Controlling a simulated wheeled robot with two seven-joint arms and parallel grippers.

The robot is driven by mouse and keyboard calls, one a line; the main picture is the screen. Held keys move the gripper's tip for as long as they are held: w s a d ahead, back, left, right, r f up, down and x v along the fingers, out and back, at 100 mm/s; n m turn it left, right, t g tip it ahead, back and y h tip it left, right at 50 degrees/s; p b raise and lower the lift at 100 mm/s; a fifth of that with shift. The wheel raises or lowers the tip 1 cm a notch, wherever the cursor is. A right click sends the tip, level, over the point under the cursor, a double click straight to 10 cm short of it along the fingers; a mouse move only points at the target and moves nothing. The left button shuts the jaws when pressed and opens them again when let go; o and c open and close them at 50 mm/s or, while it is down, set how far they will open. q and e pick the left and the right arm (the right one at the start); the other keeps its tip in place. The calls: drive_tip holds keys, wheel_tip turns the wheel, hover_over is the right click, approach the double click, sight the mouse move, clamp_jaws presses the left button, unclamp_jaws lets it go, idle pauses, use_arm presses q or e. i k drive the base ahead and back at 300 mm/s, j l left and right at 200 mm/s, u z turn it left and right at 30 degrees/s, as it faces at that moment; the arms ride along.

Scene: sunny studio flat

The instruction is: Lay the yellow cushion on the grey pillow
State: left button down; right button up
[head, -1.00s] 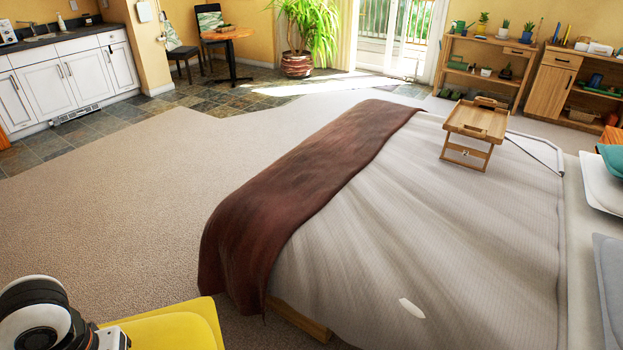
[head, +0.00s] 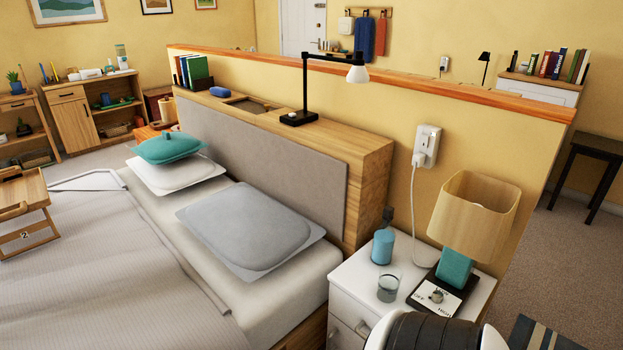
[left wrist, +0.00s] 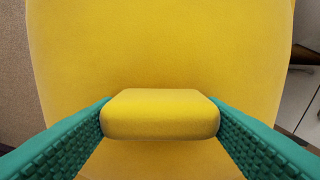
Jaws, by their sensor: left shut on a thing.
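The grey pillow (head: 250,222) lies flat on the near end of the bed against the padded headboard, with nothing on it. The yellow cushion (left wrist: 160,50) fills most of the left wrist view. My left gripper (left wrist: 160,118) is shut on the yellow cushion, its green textured fingers on both sides of a bulging pinched part. Neither the cushion nor my left gripper shows in the head view now. My right gripper is not in view; a dark and white part of my own body shows at the bottom of the head view.
A teal cushion (head: 167,147) lies on a white pillow (head: 175,174) beyond the grey one. A white nightstand (head: 345,279) beside the bed holds a lamp (head: 475,215), a glass (head: 389,287) and a blue container (head: 382,246). A wooden bed tray (head: 22,190) stands at left.

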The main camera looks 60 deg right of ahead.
sight(257, 219)
drive_tip(key=z, duration=1.4)
drive_tip(key=i+z, duration=0.4)
drive_tip(key=i+j+z, duration=0.1)
drive_tip(key=i+z, duration=0.3)
